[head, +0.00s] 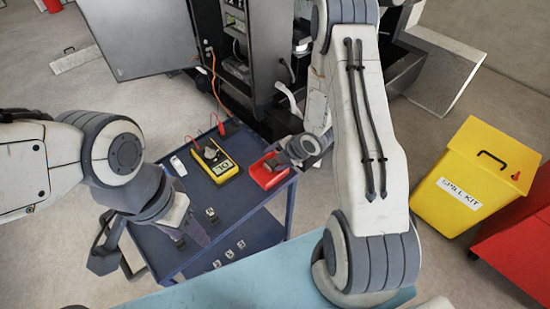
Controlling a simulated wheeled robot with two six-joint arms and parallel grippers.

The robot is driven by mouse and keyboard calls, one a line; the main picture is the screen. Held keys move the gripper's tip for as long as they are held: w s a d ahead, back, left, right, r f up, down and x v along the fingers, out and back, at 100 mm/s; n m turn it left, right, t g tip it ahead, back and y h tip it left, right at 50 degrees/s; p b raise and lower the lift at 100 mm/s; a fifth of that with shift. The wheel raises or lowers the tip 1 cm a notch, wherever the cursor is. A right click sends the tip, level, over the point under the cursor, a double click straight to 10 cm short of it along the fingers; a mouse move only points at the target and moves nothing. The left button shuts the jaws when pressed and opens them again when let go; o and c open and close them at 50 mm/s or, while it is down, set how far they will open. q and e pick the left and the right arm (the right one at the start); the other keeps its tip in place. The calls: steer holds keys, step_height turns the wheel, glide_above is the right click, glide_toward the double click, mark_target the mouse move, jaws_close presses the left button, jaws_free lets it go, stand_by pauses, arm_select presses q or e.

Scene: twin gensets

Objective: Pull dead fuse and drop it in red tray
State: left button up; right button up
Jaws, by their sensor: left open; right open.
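The red tray (262,178) sits at the right edge of the blue cart's top. My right gripper (286,158) is at the tray's right rim, partly over it; its fingers are small and partly hidden by my arm, and it is open. My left gripper (150,246) is open over the cart's near left corner, its dark fingers apart. I cannot tell which item is the dead fuse. A small pale-and-dark piece (211,214) stands on the cart top, and several similar pieces (229,254) are on the lower shelf.
A yellow multimeter (226,172) with red leads and a white item (178,166) lie on the blue cart (250,197). An open dark cabinet (262,45) stands behind. A yellow spill kit bin (465,190) is at right.

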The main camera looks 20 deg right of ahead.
steer(key=v, duration=0.9)
steer(key=a+r+m+g+h+b, duration=0.1)
steer(key=a+r+m+h+b, duration=0.15)
steer(key=a+r+m, duration=0.35)
steer(key=s+a+r+m+g, duration=0.1)
steer(key=s+a+r+m, duration=0.2)
steer(key=s, duration=0.4)
steer(key=s+a+r+m+g, duration=0.2)
steer(key=s+a+r+m, duration=0.1)
steer(key=s+a, duration=0.3)
steer(key=s+a+r+m+g, duration=0.2)
steer(key=s+a+r+m, duration=0.1)
steer(key=s, duration=0.6)
steer(key=shift+a, duration=0.7)
